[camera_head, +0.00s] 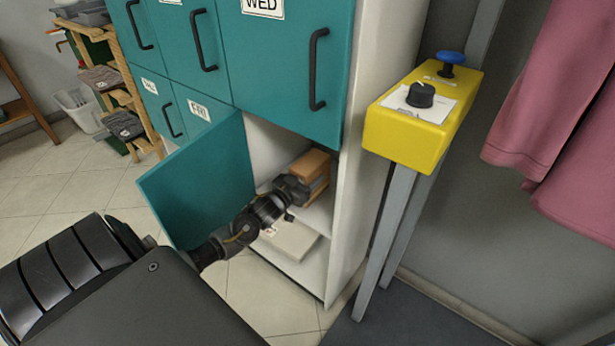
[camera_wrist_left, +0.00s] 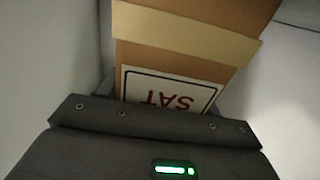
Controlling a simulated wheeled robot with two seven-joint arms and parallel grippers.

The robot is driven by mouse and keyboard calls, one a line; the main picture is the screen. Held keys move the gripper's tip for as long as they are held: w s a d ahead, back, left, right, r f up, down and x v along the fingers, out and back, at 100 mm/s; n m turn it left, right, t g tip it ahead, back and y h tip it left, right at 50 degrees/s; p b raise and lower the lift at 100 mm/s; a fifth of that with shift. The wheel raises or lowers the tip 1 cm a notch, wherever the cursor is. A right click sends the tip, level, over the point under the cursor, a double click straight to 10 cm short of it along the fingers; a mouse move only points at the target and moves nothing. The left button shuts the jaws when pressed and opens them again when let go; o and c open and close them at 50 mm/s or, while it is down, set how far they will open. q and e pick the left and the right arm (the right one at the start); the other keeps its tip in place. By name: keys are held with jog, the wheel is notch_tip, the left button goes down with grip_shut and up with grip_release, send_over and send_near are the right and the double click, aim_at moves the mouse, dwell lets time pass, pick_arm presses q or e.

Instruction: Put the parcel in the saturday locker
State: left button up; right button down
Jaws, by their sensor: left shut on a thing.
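The parcel is a brown box (camera_head: 312,164) with a paler band. In the left wrist view the parcel (camera_wrist_left: 185,60) shows a white label reading SAT, upside down. My left gripper (camera_head: 298,186) is shut on the parcel. It holds the parcel inside the open locker compartment, near its right wall. The compartment's teal door (camera_head: 205,180) is swung open to the left. This compartment lies below the WED door and right of the FRI door; its own label does not show. I cannot tell whether the parcel touches the compartment floor. My right gripper is not in view.
The closed WED door (camera_head: 285,60) is just above. A yellow control box (camera_head: 412,130) on a post stands right of the locker, and pink cloth (camera_head: 560,110) hangs further right.

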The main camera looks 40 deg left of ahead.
pick_arm(q)
jog(key=o, duration=1.2)
jog(key=shift+o, duration=0.2)
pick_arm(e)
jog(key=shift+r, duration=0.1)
pick_arm(q)
jog(key=s+p, duration=0.1)
jog(key=s, duration=1)
jog(key=s+d+f+g, duration=0.8)
jog(key=s+d+f, duration=0.25)
jog(key=f, duration=0.35)
jog(key=s+d+f+m+g, duration=0.1)
jog(key=s+d+f+g, duration=0.1)
jog(key=s+d, duration=0.3)
jog(key=s+d+f+m+g, duration=0.1)
jog(key=s+d+f+g, duration=0.1)
jog(key=s+d+g, duration=0.3)
jog(key=shift+s+f+h, duration=0.3)
jog(key=shift+s+f, duration=0.05)
jog(key=shift+s, duration=0.8)
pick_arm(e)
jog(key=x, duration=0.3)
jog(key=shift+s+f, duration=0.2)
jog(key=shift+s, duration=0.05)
pick_arm(q)
jog(key=shift+p, duration=0.3)
